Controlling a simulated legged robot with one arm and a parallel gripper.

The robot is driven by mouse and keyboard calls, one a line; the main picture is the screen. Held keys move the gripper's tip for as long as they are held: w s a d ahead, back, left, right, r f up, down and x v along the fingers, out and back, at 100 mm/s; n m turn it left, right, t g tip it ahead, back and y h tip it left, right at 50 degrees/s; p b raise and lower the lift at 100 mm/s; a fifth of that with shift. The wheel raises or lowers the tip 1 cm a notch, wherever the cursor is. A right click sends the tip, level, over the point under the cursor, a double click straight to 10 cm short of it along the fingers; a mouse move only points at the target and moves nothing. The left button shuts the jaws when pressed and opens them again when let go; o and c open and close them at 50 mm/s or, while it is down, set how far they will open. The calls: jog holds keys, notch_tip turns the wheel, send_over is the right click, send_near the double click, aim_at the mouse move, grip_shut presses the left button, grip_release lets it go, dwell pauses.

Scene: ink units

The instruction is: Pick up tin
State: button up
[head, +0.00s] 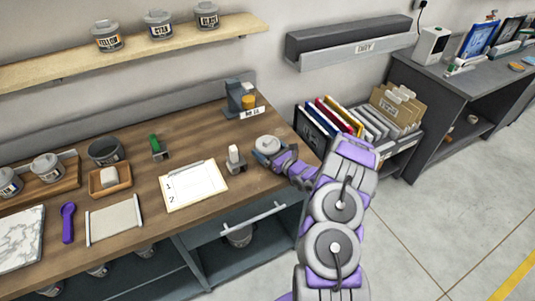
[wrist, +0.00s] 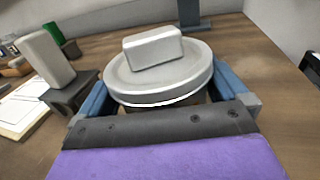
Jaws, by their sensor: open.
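A round, pale grey tin-like thing (head: 267,143) with a wide flat lid sits on the right part of the wooden counter. In the wrist view the round tin (wrist: 160,84) fills the middle, with a pale block-shaped knob on top. My gripper (head: 268,154) is at the tin in the head view. In the wrist view my gripper (wrist: 160,95) is open, with one blue finger on each side of the tin below its lid rim. Whether the fingers touch it I cannot tell. The tin's lower body is mostly hidden.
A pale upright block on a dark stand (head: 235,158) is close left of the tin. A clipboard (head: 194,187) lies further left. A grey device with an orange part (head: 243,98) stands behind. Several labelled tins sit on the wall shelf (head: 60,70); more tins stand far left.

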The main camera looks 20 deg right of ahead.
jog(key=shift+w, duration=0.6)
jog(key=shift+c, duration=0.4)
jog(key=c, duration=1)
jog(key=shift+r, duration=0.1)
